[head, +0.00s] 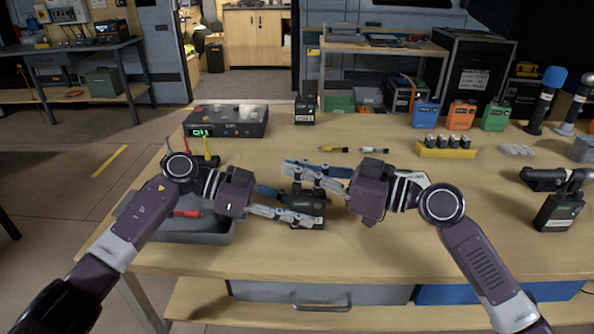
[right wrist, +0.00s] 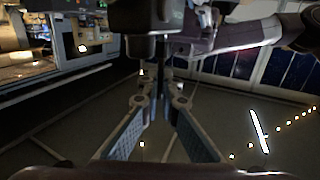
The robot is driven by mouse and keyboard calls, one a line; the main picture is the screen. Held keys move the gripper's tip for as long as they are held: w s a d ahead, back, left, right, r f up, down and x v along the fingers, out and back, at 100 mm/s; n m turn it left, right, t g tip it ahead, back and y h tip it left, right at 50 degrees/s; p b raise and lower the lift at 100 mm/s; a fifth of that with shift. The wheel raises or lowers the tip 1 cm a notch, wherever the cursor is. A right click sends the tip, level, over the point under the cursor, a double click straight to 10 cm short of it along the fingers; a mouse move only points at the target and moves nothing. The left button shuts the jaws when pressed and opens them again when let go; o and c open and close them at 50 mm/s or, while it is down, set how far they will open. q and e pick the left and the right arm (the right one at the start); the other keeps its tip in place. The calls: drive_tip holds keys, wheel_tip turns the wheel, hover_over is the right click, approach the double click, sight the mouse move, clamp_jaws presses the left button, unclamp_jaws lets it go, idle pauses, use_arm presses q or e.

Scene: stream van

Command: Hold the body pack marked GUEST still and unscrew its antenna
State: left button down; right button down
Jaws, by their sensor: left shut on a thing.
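A dark body pack (head: 296,212) is on the table between my two grippers; its marking is too small to read. My left gripper (head: 312,206) is shut on it from the left. My right gripper (head: 292,170) reaches in from the right, above and behind the pack. In the right wrist view its fingers (right wrist: 162,82) converge near a thin dark upright rod (right wrist: 160,50), apparently the antenna, below a dark block. The fingertips look slightly parted, and contact with the rod is unclear. In the head view the fingers mostly hide the antenna.
A grey tray (head: 190,236) with a red-handled tool lies under my left arm. A control box (head: 227,120) and another dark pack (head: 305,110) stand behind. A yellow battery holder (head: 445,150) is at right. The table front is clear.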

drive_tip(key=shift+r, duration=0.75)
drive_tip(key=shift+r, duration=1.45)
use_arm(q)
drive_tip(key=c, duration=1.5)
unclamp_jaws()
